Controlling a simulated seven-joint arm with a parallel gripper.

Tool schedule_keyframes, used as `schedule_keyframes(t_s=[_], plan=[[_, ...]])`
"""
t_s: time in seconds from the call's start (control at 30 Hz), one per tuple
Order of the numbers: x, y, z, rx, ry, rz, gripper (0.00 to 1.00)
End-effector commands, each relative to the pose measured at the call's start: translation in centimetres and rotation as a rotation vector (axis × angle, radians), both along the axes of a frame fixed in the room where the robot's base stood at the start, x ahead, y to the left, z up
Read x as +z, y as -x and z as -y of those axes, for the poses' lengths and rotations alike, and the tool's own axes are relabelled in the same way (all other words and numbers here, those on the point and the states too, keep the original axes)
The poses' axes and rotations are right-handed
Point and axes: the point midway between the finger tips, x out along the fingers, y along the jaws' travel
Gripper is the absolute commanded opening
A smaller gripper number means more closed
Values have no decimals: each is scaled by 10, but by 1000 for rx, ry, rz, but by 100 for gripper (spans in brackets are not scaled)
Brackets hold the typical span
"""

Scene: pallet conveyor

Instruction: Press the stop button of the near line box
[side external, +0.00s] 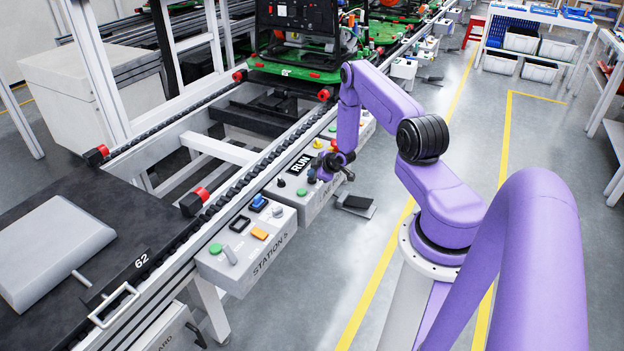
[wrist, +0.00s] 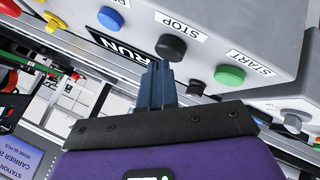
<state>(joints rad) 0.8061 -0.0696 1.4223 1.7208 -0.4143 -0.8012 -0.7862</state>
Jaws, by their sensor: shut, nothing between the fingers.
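The near line box (side external: 308,200) is a light grey box on the conveyor's right side, with a RUN display (side external: 299,165). In the wrist view, the stop button (wrist: 171,48) is round and black, beside a STOP label (wrist: 179,22). A green button (wrist: 229,75) sits to its right by a START label (wrist: 249,62). My gripper (side external: 320,173) hangs low over the box. Its fingers (wrist: 158,68) are closed together and empty, their tips just below and left of the stop button in the wrist view. I cannot tell whether they touch the box.
A blue button (wrist: 111,17) and a yellow button (wrist: 57,23) lie to the left on the same box. Another grey box marked STATION (side external: 245,250) stands nearer the camera. The conveyor (side external: 180,235) runs alongside. The floor to the right is mostly clear.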

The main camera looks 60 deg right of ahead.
Motion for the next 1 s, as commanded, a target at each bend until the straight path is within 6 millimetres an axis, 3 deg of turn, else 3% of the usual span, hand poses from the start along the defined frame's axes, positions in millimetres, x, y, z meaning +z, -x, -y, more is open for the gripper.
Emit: schedule_keyframes(t_s=[1.0], plan=[[-9, 0, 0, 0, 0, -1, 0]])
